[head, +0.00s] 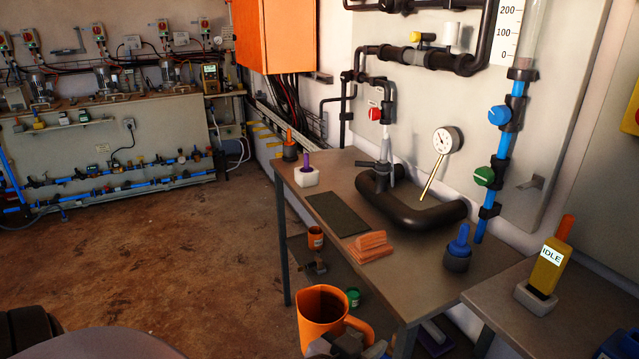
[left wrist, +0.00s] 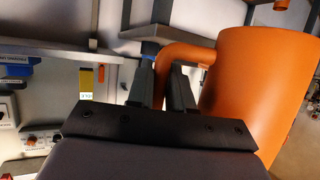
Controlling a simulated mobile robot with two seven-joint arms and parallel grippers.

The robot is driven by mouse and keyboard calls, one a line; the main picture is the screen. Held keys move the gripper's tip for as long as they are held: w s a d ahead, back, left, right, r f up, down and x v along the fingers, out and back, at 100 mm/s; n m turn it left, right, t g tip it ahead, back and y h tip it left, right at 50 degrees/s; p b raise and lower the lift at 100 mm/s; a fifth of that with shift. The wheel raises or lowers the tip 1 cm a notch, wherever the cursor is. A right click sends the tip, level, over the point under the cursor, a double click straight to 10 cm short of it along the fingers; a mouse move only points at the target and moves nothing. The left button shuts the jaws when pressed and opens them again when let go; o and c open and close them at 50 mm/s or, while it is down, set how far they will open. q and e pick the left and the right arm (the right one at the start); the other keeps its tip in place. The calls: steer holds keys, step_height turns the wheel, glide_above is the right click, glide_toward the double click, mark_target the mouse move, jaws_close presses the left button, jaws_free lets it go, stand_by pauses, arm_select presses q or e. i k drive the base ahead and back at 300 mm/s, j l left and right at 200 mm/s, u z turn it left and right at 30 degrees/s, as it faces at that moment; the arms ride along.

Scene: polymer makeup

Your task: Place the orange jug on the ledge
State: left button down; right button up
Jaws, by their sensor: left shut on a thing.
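The orange jug (head: 322,312) is upright at the bottom middle of the head view, in front of the workbench, with its open top showing. My left gripper (head: 352,345) is at its handle, at the bottom edge. In the left wrist view the jug (left wrist: 258,85) fills the right side, and my left gripper's dark fingers (left wrist: 167,88) are shut on its handle. A narrow ledge (head: 70,124) with small items runs along the far grey panel at the left; the frames do not show whether it is the task's ledge. My right gripper is not in view.
A side table (head: 575,318) stands at the right. The brown floor at left is open.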

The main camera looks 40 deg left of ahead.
mark_target(321, 166)
steer(key=i+j, duration=0.1)
steer(key=j, duration=0.55)
steer(key=i+j, duration=0.1)
steer(key=j, duration=0.55)
steer(key=i+j, duration=0.1)
steer(key=j, duration=0.55)
steer(key=i+j, duration=0.1)
steer(key=j, duration=0.55)
steer(key=i+j, duration=0.1)
steer(key=j, duration=0.55)
steer(key=i+j+z, duration=0.1)
steer(key=j, duration=0.55)
steer(key=i+j, duration=0.1)
steer(key=j, duration=0.55)
steer(key=z, duration=0.95)
